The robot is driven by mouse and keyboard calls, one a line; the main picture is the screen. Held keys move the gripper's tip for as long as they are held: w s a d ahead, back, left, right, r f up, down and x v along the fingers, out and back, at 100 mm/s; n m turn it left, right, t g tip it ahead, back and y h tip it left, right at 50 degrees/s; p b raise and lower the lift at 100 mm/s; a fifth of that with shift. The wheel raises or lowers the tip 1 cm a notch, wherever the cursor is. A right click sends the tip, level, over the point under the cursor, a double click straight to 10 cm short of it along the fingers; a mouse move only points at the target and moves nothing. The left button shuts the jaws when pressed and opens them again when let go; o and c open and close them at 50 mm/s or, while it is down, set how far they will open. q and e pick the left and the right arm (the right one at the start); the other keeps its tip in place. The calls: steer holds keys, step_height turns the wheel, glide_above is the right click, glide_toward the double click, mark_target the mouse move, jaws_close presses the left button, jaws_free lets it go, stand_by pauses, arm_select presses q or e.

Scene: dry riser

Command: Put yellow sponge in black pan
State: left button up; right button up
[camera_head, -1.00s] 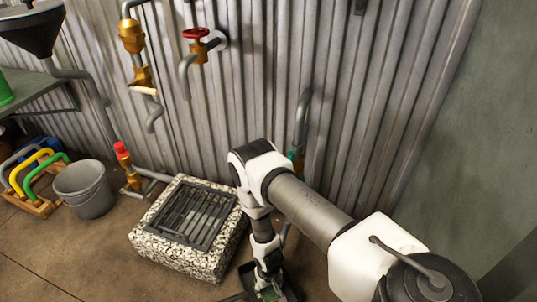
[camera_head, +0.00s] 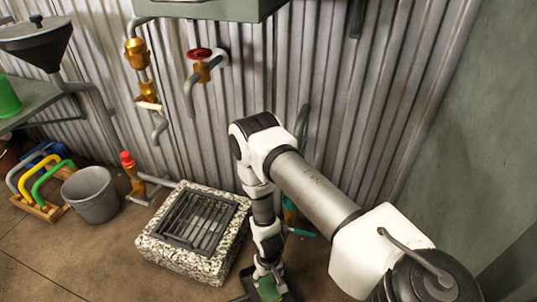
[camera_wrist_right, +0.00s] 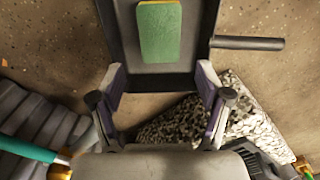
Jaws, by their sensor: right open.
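The sponge (camera_wrist_right: 160,32) shows its green face, with a thin yellow edge at the top of the right wrist view. It appears to lie flat inside the black pan (camera_wrist_right: 190,72), whose handle points right. The far part of the pan is cut off. My right gripper (camera_wrist_right: 161,78) is open, its fingers spread on either side of the pan's near edge, with nothing between the tips. In the head view, my right gripper (camera_head: 268,275) points down just above the green of the sponge (camera_head: 270,291), and the pan is mostly hidden. My left gripper is out of view.
A speckled stone block with a metal grate (camera_head: 195,222) stands left of my right arm. A grey bucket (camera_head: 92,195) and a rack with coloured handles (camera_head: 40,185) are farther left. Pipes with valves (camera_head: 203,70) line the corrugated wall. Brown floor is free at front left.

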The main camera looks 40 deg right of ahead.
steer(key=s+a+r+n, duration=0.3)
steer(key=s+a+r, duration=0.4)
steer(key=s+r, duration=0.4)
steer(key=shift+s+r, duration=0.4)
steer(key=shift+s, duration=0.25)
steer(key=shift+a, duration=0.1)
step_height(320, 180, up, 39)
steer(key=p, duration=3.8)
steer(key=shift+p, duration=0.4)
